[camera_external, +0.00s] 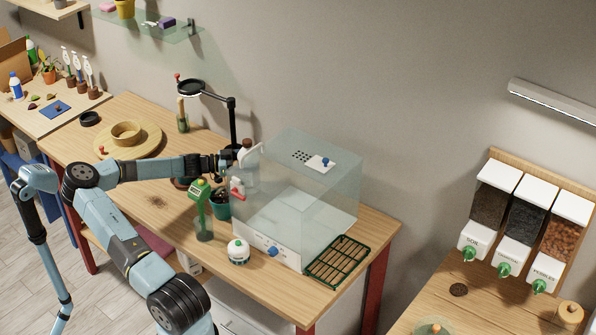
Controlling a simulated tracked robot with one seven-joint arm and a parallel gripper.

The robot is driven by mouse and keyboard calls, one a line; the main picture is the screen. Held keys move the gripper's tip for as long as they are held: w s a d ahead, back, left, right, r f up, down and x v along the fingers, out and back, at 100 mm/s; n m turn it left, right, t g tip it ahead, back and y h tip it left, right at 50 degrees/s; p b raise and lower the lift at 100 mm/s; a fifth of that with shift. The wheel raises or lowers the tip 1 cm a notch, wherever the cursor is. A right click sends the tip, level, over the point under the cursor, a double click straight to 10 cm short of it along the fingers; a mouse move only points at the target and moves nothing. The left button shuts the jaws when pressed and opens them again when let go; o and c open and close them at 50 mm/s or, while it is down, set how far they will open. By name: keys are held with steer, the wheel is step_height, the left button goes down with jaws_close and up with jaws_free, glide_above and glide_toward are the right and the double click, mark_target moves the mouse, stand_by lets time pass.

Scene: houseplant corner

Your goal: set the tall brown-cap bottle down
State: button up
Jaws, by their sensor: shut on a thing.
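My gripper (237,157) is shut on the tall brown-cap bottle (251,157), at the left side of the clear box. The bottle looks pale and roughly upright, with its brown cap (247,142) at the top. It is held above the wooden bench (160,200). My gripper's fingers and the glare of the clear panels partly hide it, and I cannot tell whether it touches the box.
The clear box (320,180) with a white base stands right of my gripper. A green device (201,205), a dark green pot (220,207) and a white round timer (238,251) stand below it. A black lamp (232,115) rises behind. A green rack (338,262) lies front right.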

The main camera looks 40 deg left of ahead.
steer(key=o, duration=1.2)
steer(key=v, duration=1.2)
steer(key=shift+r, duration=0.1)
